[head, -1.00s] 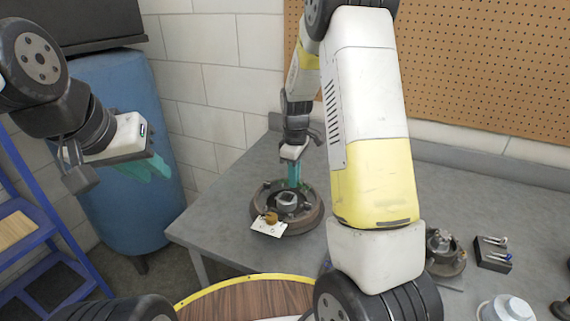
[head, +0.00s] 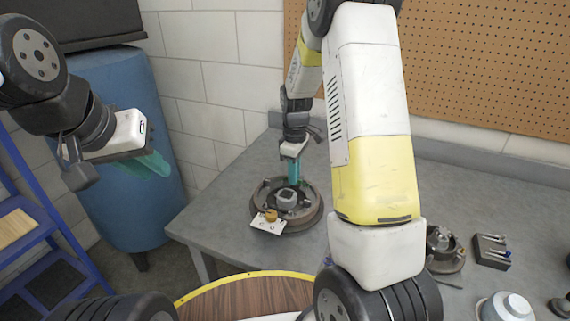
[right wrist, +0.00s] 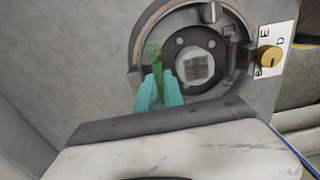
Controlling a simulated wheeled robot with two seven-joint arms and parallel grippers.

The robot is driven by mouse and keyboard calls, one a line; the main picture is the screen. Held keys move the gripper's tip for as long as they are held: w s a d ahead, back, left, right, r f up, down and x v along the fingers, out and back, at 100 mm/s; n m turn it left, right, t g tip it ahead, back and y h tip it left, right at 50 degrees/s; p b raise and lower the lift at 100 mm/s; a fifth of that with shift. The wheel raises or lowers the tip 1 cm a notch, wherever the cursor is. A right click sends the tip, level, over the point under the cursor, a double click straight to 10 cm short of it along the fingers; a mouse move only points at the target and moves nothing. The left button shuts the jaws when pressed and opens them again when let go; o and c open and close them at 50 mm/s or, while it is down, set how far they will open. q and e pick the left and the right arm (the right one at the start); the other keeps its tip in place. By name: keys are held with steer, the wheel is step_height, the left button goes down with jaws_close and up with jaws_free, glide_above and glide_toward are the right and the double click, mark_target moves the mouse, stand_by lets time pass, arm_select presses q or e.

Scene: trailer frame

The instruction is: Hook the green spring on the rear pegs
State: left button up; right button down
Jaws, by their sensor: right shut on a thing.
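My right gripper (head: 294,174) points down at the back of a round dark drum assembly (head: 264,196) on the grey bench. In the right wrist view its teal fingertips (right wrist: 158,90) are shut on the green spring (right wrist: 156,68). The spring lies over the left part of the drum, beside the square centre hub (right wrist: 195,67). Whether the spring touches a peg is too small to tell. The spring cannot be made out in the head view. My left gripper (head: 150,166) hangs away from the bench, before the blue tank; its finger gap is unclear.
A white lettered card (head: 268,226) with a brass knob (head: 271,215) is at the drum's front. Right of my arm are a small hub part (head: 442,243), a dark block with pins (head: 492,250) and a white-topped container (head: 508,306). A round wooden table (head: 245,297) stands in front.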

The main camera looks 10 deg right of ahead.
steer(key=shift+f, duration=0.9)
stand_by(1.6)
steer(key=c, duration=1.4)
jaws_free()
steer(key=c, duration=0.3)
steer(key=shift+r, duration=0.1)
steer(key=shift+r, duration=3.4)
steer(key=shift+r, duration=0.1)
